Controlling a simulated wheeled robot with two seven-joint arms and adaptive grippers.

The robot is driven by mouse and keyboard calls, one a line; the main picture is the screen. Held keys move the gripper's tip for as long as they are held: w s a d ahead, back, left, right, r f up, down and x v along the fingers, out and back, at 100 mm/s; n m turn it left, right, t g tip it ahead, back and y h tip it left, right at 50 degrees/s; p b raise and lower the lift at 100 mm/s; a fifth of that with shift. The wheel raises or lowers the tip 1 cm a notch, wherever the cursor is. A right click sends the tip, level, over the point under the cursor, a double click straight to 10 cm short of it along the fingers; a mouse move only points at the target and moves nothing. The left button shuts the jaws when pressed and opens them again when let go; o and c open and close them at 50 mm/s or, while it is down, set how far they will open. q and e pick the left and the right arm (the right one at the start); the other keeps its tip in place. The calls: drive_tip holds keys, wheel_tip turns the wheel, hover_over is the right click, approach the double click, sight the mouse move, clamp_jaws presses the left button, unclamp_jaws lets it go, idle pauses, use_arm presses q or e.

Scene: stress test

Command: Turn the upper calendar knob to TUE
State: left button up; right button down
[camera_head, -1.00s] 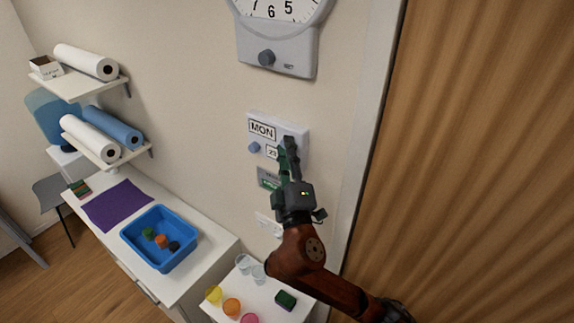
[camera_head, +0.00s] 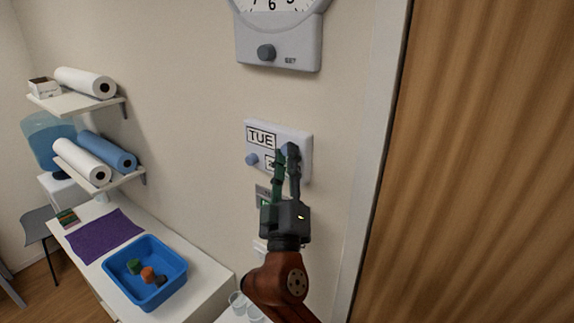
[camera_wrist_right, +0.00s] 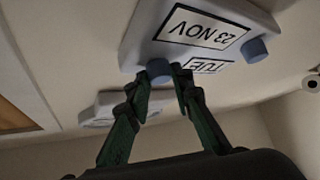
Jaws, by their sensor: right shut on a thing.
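The calendar box (camera_head: 306,163) is a pale unit on the wall, and its upper window (camera_head: 261,137) reads TUE. In the right wrist view the calendar (camera_wrist_right: 140,38) shows upside down, with 23 NOV and TUE. The blue upper knob (camera_wrist_right: 158,70) sits to the right of the TUE window in the head view, mostly covered by my fingers. My right gripper (camera_head: 286,153) is shut on this knob, one finger on each side; it also shows in the right wrist view (camera_wrist_right: 161,76). The lower knob (camera_head: 252,160) is left of the date window, untouched. My left gripper is not in view.
A clock unit (camera_head: 300,45) with a dark knob (camera_head: 266,52) hangs above the calendar. A small plate (camera_head: 263,196) is below it, partly behind my gripper. A wooden panel (camera_head: 480,150) stands at right. Shelves with rolls and a blue tray (camera_head: 180,279) are at left.

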idle(0.3)
drive_tip(key=c, duration=1.7)
unclamp_jaws()
drive_tip(key=v, duration=1.2)
